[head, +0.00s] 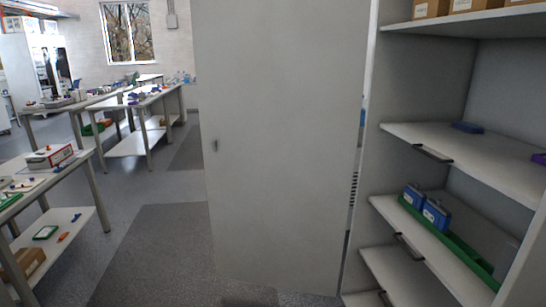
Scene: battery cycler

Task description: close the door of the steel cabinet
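The steel cabinet (404,186) stands at the right with its shelves exposed. Its grey door (282,140) is swung wide open and fills the middle of the head view. The door's right edge is beside the cabinet's side. Neither of my grippers shows in the head view.
Shelves hold cardboard boxes (432,8), blue items (436,214) and a green tray (462,248). A workbench (88,163) with a lower shelf stands at the left. More benches (150,102) are behind. The grey floor (150,250) left of the door is clear.

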